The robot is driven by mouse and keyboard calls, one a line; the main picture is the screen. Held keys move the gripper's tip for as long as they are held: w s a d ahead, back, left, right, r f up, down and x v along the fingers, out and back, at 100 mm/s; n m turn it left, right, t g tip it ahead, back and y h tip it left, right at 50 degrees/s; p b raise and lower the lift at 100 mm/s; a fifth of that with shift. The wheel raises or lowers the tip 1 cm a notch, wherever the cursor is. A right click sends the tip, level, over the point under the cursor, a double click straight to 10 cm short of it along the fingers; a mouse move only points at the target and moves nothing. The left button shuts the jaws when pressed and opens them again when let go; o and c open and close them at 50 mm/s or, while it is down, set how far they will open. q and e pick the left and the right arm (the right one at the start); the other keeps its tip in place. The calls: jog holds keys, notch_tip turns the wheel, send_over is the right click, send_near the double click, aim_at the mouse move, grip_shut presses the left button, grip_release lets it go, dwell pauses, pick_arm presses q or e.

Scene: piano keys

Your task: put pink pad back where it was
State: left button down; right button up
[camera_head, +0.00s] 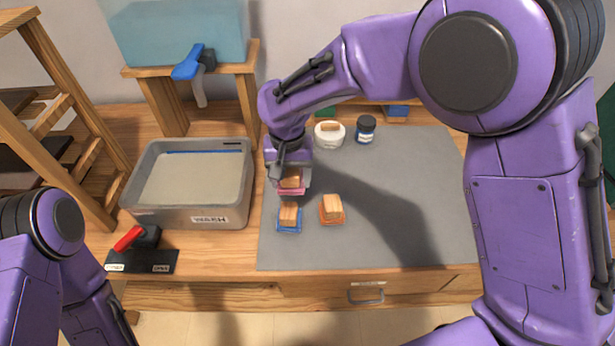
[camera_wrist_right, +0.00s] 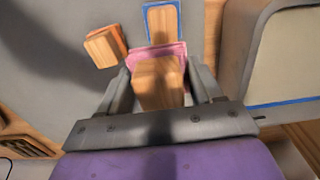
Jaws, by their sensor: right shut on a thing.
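The pink pad (camera_head: 291,190) has a wooden block handle on top, and my right gripper (camera_head: 290,176) is shut on that handle. In the right wrist view the pink pad (camera_wrist_right: 172,52) shows beyond the wooden handle (camera_wrist_right: 158,82), between the two fingers of my right gripper (camera_wrist_right: 158,88). The pad is at the left part of the grey mat (camera_head: 380,200), just behind the blue pad. I cannot tell whether it touches the mat. My left gripper is not in view; only part of my left arm shows at the lower left.
A blue pad (camera_head: 289,226) and an orange pad (camera_head: 333,220), each with a wooden handle, sit on the mat. A grey wash basin (camera_head: 190,219) stands left. A white round container (camera_head: 329,141) and a dark jar (camera_head: 366,129) stand behind. A red-handled switch (camera_head: 130,238) sits front left.

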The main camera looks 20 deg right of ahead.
jog(key=w+d+f, duration=0.2)
jog(key=w+d+f+p, duration=0.1)
jog(key=w+d+f, duration=0.1)
jog(key=w+f, duration=0.1)
jog(key=w+d+f+p, duration=0.1)
jog(key=w+d+f, duration=0.1)
jog(key=w+f, duration=0.1)
jog(key=shift+w+d, duration=0.1)
jog(key=shift+d, duration=0.1)
jog(key=f, duration=0.1)
jog(key=f+p, duration=0.1)
jog(key=f, duration=0.1)
jog(key=shift+w+d+f+p, duration=0.15)
jog(key=shift+d+f+p, duration=0.05)
jog(key=shift+p, duration=0.1)
jog(key=shift+f, duration=0.1)
jog(key=shift+f, duration=0.15)
jog(key=o, duration=0.9)
jog(key=shift+o, duration=0.2)
